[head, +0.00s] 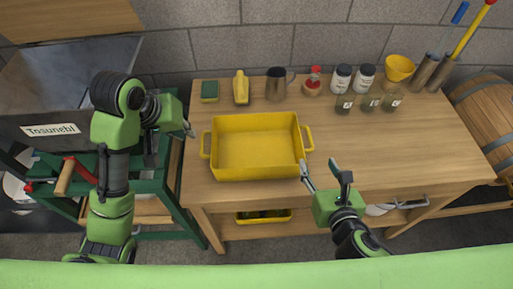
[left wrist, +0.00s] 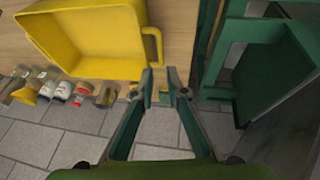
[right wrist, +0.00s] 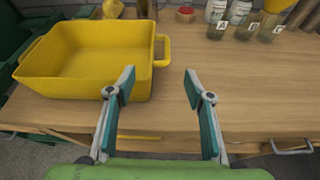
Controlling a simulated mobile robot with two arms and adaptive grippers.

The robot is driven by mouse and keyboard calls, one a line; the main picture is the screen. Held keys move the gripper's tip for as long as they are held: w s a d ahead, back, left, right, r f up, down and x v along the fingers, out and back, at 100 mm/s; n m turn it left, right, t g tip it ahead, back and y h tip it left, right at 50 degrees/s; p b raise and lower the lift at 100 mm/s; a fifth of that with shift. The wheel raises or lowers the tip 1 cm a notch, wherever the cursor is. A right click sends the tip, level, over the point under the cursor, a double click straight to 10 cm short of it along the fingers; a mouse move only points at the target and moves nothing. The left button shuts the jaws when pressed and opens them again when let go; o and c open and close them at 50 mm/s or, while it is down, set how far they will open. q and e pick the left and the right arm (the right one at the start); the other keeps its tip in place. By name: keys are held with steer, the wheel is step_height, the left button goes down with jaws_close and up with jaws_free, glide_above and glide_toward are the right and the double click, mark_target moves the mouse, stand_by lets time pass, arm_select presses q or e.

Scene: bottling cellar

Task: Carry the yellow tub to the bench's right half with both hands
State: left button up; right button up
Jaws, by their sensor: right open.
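The yellow tub (head: 255,174) stands empty and upright on the left half of the wooden bench, with a handle at each end. It also shows in the left wrist view (left wrist: 88,68) and the right wrist view (right wrist: 85,89). My left gripper (head: 190,130) is just left of the tub's left handle (head: 205,146); in the left wrist view its fingers (left wrist: 159,74) are partly apart, with the handle beyond the tips. My right gripper (head: 325,172) is open and empty at the bench's front edge, right of and in front of the right handle (head: 308,138).
The bench's (head: 420,150) right half is mostly clear. A barrel (head: 485,110) is at the right.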

mark_target(202, 142)
arm_select(q)
steer(key=shift+f, duration=0.1)
arm_select(e)
steer(key=shift+w, duration=0.1)
arm_select(q)
steer(key=x, duration=1.3)
steer(key=shift+w+d+f, duration=0.1)
steer(key=shift+w+f, duration=0.05)
steer(key=shift+f, duration=0.15)
arm_select(e)
steer(key=x, duration=1.3)
steer(key=shift+w+f, duration=0.25)
steer(key=shift+w, duration=0.05)
arm_select(q)
jaws_close()
arm_select(e)
steer(key=c, duration=0.5)
jaws_close()
